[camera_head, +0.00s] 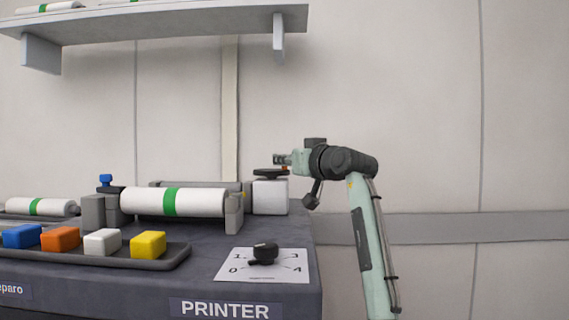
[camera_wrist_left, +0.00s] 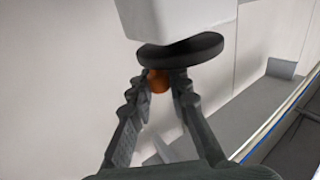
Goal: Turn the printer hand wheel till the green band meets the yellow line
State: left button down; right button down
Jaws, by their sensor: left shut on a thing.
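The printer's hand wheel is a dark disc (camera_head: 270,172) on a pale block (camera_head: 270,196) at the printer's right end. My left gripper (camera_head: 281,160) is at the wheel's rim, shut on its orange knob (camera_head: 285,168). In the left wrist view the orange knob (camera_wrist_left: 158,82) sits between the fingers, beside the dark wheel (camera_wrist_left: 182,52). The white roller (camera_head: 205,202) lies across the printer with its green band (camera_head: 170,202) facing the head camera. A small yellow mark shows near the roller's right end; I cannot tell whether it is the yellow line. My right gripper is out of view.
A tray (camera_head: 130,264) holds blue, orange, white and yellow blocks at the front left. A black dial (camera_head: 264,253) sits on a numbered white plate (camera_head: 232,272) at the front right. A shelf (camera_head: 170,22) hangs above. The space right of the trolley is free apart from my arm.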

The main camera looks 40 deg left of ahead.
pick_arm(q)
jog(key=shift+s+m+t, duration=0.1)
jog(key=shift+m+t, duration=0.3)
jog(key=shift+t, duration=0.1)
jog(key=c, duration=1.4)
grip_release()
jog(key=v, duration=1.2)
jog(key=shift+d+r, duration=0.1)
jog(key=shift+r, duration=0.05)
